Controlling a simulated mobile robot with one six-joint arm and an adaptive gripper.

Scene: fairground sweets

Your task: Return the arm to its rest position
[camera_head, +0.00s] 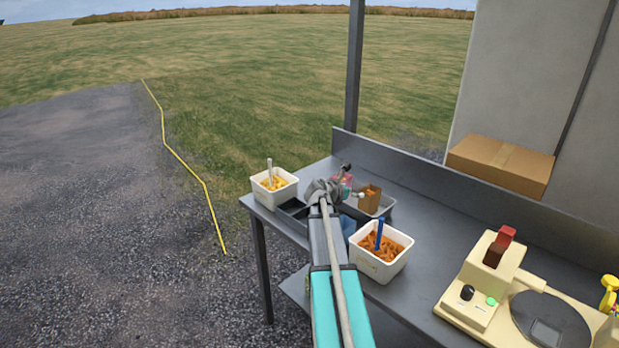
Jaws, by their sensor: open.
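My arm (334,265), with grey and turquoise links, reaches forward from the bottom of the head view over the metal table (460,254). Its wrist is above the far left part of the table, between two white tubs. My gripper (346,167) is small and dark at the far end, open, and partly hidden by the wrist. It is above or beside a pink and teal item (342,187) near a brown bag (369,199) in a grey tray (387,207). I cannot tell whether it touches anything.
A tub of yellow sweets (274,187) stands left of the wrist; a tub of orange sweets (381,252) with a blue handle stands right. A cream machine (478,287) with a black disc is at right. A cardboard box (501,164) is behind the raised back edge.

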